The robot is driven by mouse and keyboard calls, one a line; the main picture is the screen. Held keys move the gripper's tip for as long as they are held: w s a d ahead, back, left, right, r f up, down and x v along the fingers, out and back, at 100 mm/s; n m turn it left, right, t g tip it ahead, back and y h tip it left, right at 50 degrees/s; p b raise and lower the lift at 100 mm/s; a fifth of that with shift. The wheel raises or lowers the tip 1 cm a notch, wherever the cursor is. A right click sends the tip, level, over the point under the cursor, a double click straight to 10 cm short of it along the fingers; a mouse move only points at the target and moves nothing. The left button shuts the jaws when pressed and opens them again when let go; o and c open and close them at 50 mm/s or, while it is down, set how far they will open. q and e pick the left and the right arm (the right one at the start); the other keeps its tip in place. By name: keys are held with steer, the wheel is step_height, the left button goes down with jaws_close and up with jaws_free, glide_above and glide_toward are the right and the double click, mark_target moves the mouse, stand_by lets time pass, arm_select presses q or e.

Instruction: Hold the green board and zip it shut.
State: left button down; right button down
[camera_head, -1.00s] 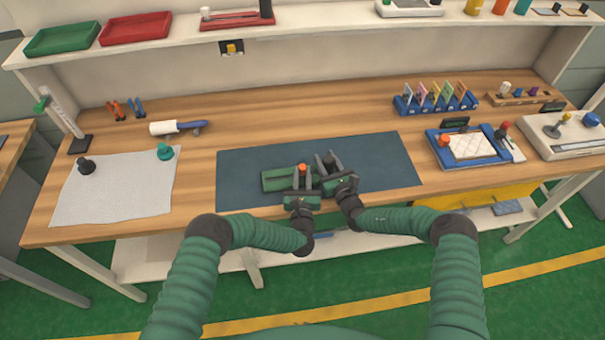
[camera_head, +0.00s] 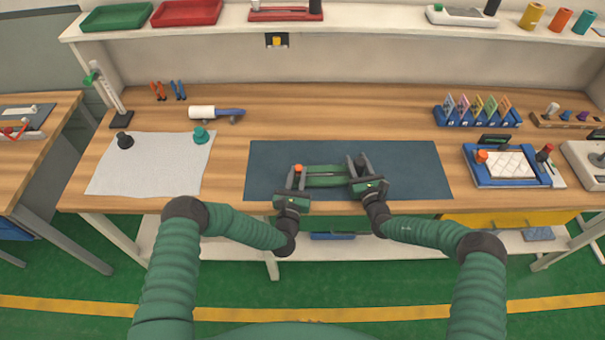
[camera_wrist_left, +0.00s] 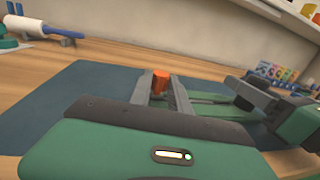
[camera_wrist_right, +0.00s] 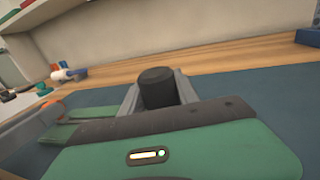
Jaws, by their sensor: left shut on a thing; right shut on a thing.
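The green board (camera_head: 327,176) lies on the dark blue mat (camera_head: 425,185), a long piece with raised strips along its length. My left gripper (camera_head: 297,180) is shut on the orange knob (camera_head: 298,168) at the board's left end; the knob stands between the fingers in the left wrist view (camera_wrist_left: 161,80). My right gripper (camera_head: 360,168) is shut on a black knob toward the board's right end; that knob fills the gap between the fingers in the right wrist view (camera_wrist_right: 158,88). The fingers hide what is below both knobs.
A white cloth (camera_head: 150,170) with black and green knobs lies left of the mat. A roller (camera_head: 212,113) lies behind it. A blue tray (camera_head: 510,165) and a blue card rack (camera_head: 478,115) stand to the right. The mat is clear around the board.

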arm_select(q)
steer(key=c, duration=1.2)
jaws_free()
arm_select(e)
steer(key=shift+w+d, duration=0.1)
steer(key=shift+d, duration=0.2)
steer(key=shift+a, duration=0.1)
arm_select(q)
steer(key=shift+s, duration=0.15)
arm_select(e)
steer(key=shift+a, duration=0.1)
arm_select(q)
steer(key=s, duration=1.1)
steer(key=shift+s+a, duration=0.3)
steer(key=shift+a, duration=0.15)
steer(key=shift+f, duration=0.1)
arm_select(e)
steer(key=c, duration=0.8)
jaws_free()
steer(key=shift+c, duration=0.2)
